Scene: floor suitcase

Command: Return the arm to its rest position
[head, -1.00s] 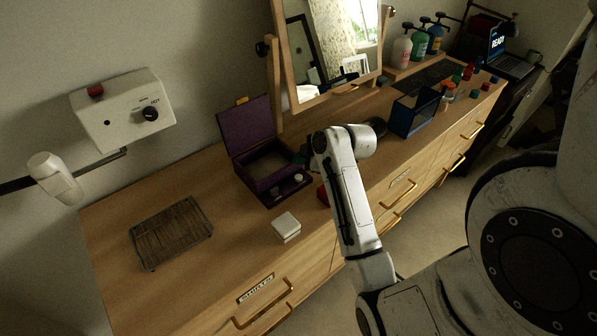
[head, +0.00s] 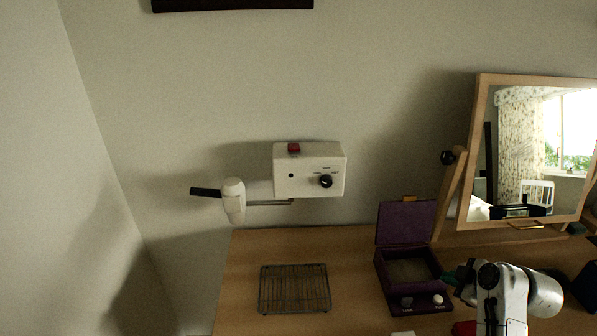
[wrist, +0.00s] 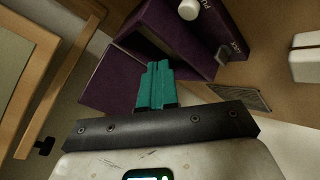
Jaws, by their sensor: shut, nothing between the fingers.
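My gripper (wrist: 157,85) has teal fingers that are shut with nothing between them in the wrist view. In the head view my gripper (head: 462,274) is at the lower right, just right of the open purple box (head: 421,297). In the wrist view the purple box (wrist: 195,45) lies just beyond the fingertips. I cannot tell whether they touch it. My arm (head: 500,300) shows at the bottom right, its lower part cut off by the picture edge.
The wooden dresser top (head: 350,260) carries a wire rack (head: 294,289) and a tilted mirror (head: 530,160). A white wall box (head: 309,172) with a red button and black knob hangs above, beside a white hairdryer (head: 233,200). A white block (head: 403,333) is partly cut off at the bottom.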

